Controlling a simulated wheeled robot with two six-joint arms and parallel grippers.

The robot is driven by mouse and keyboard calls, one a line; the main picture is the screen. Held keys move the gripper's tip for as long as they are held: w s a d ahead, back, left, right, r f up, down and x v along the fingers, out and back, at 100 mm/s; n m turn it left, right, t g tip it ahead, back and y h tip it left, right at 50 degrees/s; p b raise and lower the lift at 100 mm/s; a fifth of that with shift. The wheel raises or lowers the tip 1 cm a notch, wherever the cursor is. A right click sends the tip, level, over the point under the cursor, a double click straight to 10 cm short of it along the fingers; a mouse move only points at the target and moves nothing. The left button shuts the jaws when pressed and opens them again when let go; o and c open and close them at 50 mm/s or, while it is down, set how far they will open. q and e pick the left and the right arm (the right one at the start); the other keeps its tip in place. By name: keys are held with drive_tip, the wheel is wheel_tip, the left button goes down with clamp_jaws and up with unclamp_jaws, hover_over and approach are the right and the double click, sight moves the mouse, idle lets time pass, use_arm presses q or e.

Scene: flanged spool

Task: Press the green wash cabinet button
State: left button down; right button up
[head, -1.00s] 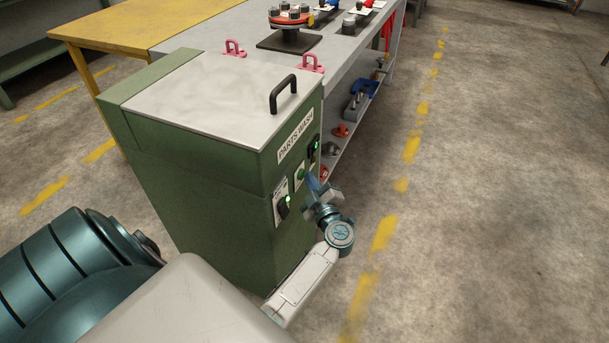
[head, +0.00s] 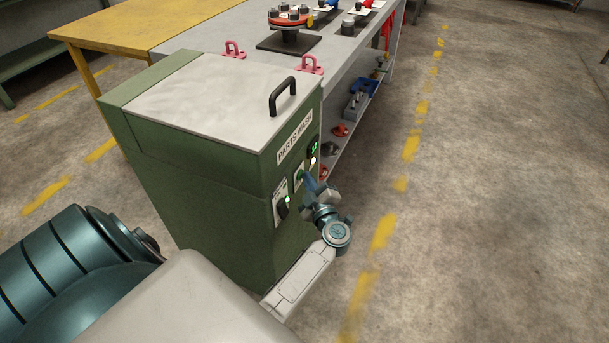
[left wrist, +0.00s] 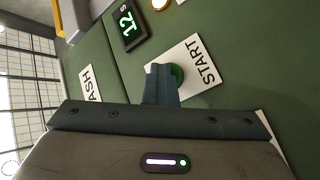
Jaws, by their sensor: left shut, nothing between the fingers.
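The green wash cabinet (head: 215,215) stands in front of me with a PARTS WASH label on its front. Its round green button (left wrist: 178,75) sits on a white START plate (left wrist: 199,62) in the left wrist view. My left gripper (head: 308,180) is shut and empty, pointing at the cabinet front. In the left wrist view its fingertips (left wrist: 160,72) overlap the button and hide part of it; I cannot tell whether they touch it. A display (left wrist: 128,25) above the plate reads 12 s in green. A lamp (left wrist: 160,3) beside it glows. My right gripper is not in view.
The cabinet's pale lid (head: 205,95) is closed, with a black handle (head: 283,96). Another control plate (head: 281,203) with a dark switch is nearer me. A grey workbench (head: 225,35) with fixtures stands behind. The floor to the right is clear.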

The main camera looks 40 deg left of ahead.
use_arm(q)
drive_tip(key=shift+r, duration=0.1)
drive_tip(key=w+d, duration=0.1)
drive_tip(key=d, duration=0.5)
drive_tip(key=shift+w+p, duration=0.15)
drive_tip(key=shift+p, duration=0.2)
idle(0.7)
